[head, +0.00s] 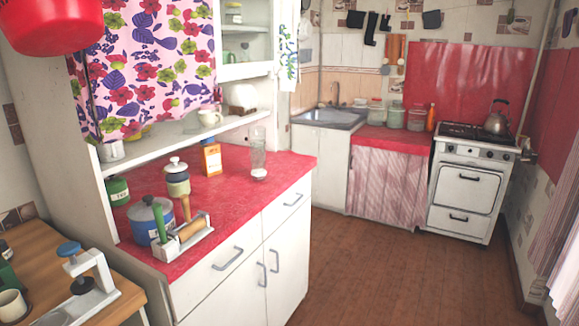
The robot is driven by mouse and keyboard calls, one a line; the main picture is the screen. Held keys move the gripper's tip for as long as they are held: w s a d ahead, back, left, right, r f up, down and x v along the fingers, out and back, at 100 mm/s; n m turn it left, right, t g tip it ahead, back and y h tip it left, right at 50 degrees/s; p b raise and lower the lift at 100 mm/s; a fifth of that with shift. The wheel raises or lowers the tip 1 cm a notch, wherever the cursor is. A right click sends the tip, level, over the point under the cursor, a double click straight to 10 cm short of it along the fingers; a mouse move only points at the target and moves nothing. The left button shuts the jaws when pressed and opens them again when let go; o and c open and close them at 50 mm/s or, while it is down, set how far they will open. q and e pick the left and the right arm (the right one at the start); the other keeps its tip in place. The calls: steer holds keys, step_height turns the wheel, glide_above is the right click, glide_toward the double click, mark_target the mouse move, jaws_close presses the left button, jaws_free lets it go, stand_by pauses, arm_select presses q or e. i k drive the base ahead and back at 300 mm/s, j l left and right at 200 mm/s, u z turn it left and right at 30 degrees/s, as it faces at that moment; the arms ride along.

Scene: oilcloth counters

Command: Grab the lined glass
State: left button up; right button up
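A clear glass (258,155) stands upright on the red oilcloth counter (225,185), near its right end. Its walls look faintly ribbed or lined, and its base looks whitish. Neither of my grippers shows in the head view. Nothing is touching the glass, and its front side is unobstructed.
An orange box (211,158) stands left of the glass. A lidded jar (177,180), a blue pot (150,221) and a utensil holder (184,242) crowd the counter's left. A wooden table (60,265) is at lower left. The brown floor (370,265) is clear.

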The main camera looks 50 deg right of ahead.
mark_target(258, 165)
steer(key=z, duration=1.5)
steer(key=u, duration=0.35)
steer(key=i+l+u, duration=0.15)
steer(key=l+u, duration=0.25)
steer(key=i+l+u, duration=0.15)
steer(key=u, duration=0.3)
steer(key=i+l+u, duration=0.1)
steer(key=l+u, duration=0.2)
steer(key=l, duration=0.75)
steer(key=l+u, duration=0.25)
steer(key=l, duration=2.9)
